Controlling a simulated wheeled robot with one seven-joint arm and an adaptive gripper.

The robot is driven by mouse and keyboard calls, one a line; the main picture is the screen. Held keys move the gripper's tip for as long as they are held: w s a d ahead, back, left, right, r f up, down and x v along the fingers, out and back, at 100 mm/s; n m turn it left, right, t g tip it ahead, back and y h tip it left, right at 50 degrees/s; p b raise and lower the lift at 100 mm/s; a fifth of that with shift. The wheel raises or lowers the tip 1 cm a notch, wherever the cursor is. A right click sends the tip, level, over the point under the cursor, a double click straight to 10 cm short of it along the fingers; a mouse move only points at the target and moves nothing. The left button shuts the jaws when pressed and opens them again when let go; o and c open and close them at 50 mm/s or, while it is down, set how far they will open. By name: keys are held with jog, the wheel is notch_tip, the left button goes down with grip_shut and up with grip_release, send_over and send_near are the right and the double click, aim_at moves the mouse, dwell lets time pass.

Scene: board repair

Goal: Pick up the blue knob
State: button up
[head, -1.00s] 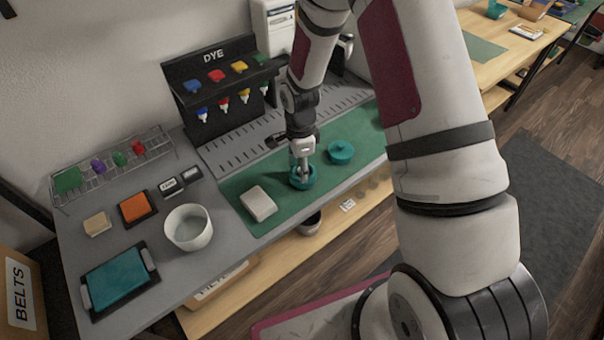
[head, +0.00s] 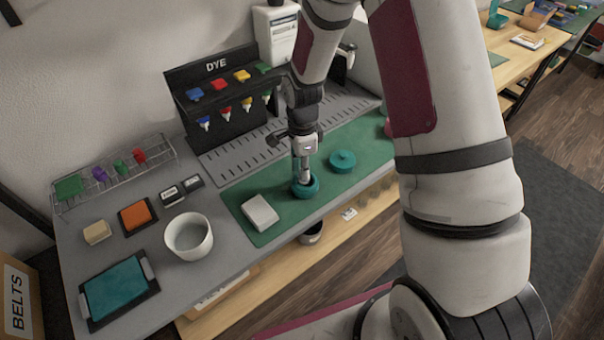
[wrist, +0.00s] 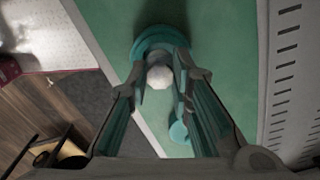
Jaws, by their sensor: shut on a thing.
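The dye rack (head: 217,97) at the back holds a blue knob-like piece (head: 195,93) at the left of its upper row, apart from my gripper. A blue-tipped bottle (head: 203,123) hangs below it. My gripper (head: 304,178) points down at an open teal round pot (head: 312,190) on the green mat. In the wrist view its fingers (wrist: 161,75) close around a white round thing (wrist: 159,77) in front of the teal pot's ring (wrist: 155,38). Whether the white thing touches the pot is hidden. A teal lid (head: 343,161) lies right of the pot.
The green mat (head: 290,222) also carries a pale block (head: 260,213). A white bowl (head: 188,237), orange pad (head: 137,216), teal tray (head: 115,289) and wire rack (head: 112,172) stand to the left. A slotted grey strip (head: 232,157) lies behind the mat.

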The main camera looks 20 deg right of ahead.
jog(key=s+d+r, duration=0.1)
jog(key=s+d, duration=0.1)
jog(key=s, duration=1.4)
jog(key=shift+r, duration=0.2)
jog(key=shift+w+a, duration=0.1)
dwell(0.4)
